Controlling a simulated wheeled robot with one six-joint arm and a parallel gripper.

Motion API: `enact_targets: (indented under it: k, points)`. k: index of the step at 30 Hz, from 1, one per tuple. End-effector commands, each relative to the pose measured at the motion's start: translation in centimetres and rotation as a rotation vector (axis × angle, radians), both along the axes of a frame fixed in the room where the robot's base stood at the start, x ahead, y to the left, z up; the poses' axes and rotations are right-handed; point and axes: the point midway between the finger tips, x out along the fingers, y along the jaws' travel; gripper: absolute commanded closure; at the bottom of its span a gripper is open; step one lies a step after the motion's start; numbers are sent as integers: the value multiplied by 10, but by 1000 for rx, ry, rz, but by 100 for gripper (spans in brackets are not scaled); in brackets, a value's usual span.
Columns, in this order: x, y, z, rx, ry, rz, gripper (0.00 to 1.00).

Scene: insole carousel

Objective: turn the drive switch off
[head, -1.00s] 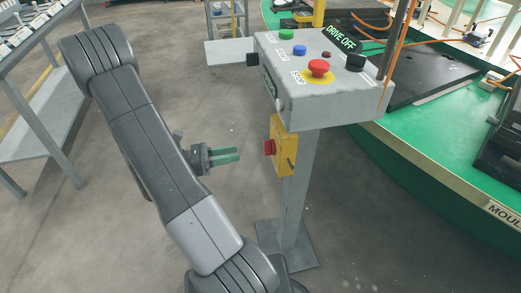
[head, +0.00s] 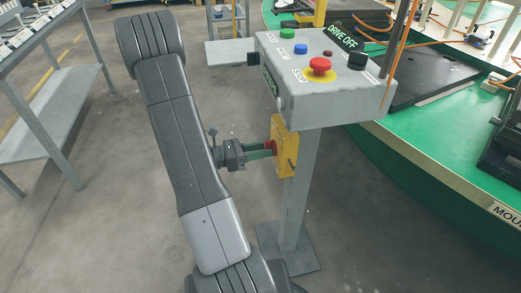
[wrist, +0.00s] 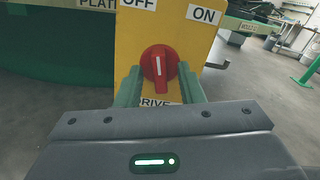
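The drive switch is a red round knob (wrist: 158,66) with a white mark on a yellow box (head: 285,147). The box is fixed to the grey post below the control panel. In the wrist view the mark stands about upright, between an OFF label (wrist: 139,3) at upper left and an ON label (wrist: 204,14) at upper right. A DRIVE label below is partly hidden. My gripper (head: 268,149) is at the knob, its green fingers on either side of it. The fingers look open, with small gaps beside the knob; contact is not clear.
The grey control panel (head: 350,105) with several buttons and a lit DRIVE OFF sign overhangs the yellow box. The green carousel (head: 430,150) lies at right. A grey rack (head: 45,135) stands at left. The floor between is clear.

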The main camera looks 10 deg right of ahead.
Motion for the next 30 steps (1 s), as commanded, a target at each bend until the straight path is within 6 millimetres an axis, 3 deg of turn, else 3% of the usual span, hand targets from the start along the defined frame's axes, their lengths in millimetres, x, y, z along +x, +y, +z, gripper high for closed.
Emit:
enact_targets:
  k: [2,7,17,30]
  points:
    - [0,0,0,0,0,0,69]
    - [0,0,0,0,0,0,100]
    - [0,0,3,-1,34,0,100]
    - [0,0,5,-11,308,0,100]
